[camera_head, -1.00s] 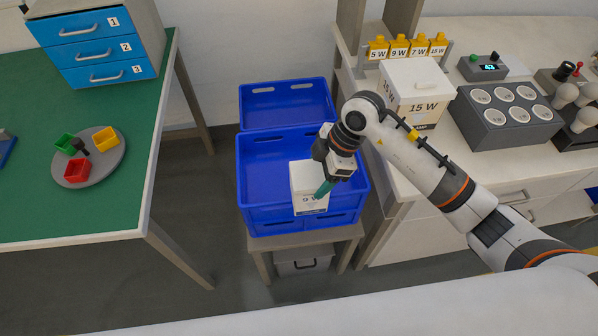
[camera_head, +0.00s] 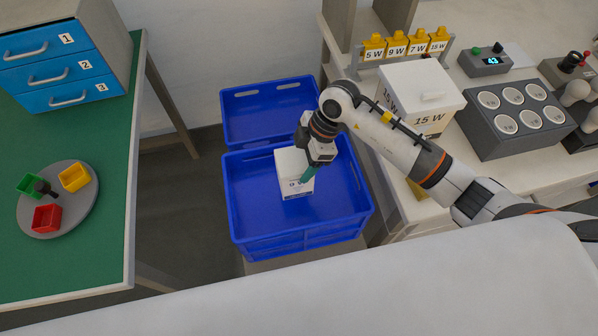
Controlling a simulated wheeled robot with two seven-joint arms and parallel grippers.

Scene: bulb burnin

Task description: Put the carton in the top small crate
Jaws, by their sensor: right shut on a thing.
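The white carton (camera_head: 292,170), marked 9 W, is held by my right gripper (camera_head: 308,172). It is inside the outline of the blue crate (camera_head: 262,221), left of the crate's middle and towards its back wall. I cannot tell whether its base touches the crate floor. The gripper is shut on the carton's right side, with a green fingertip showing. My left gripper is not in view.
A 15 W box (camera_head: 421,94) stands on the right bench beside a dark socket block (camera_head: 513,110) and yellow labelled holders (camera_head: 407,45). At left, a green table holds a round tray (camera_head: 84,211) with small bins and a blue drawer unit (camera_head: 60,75).

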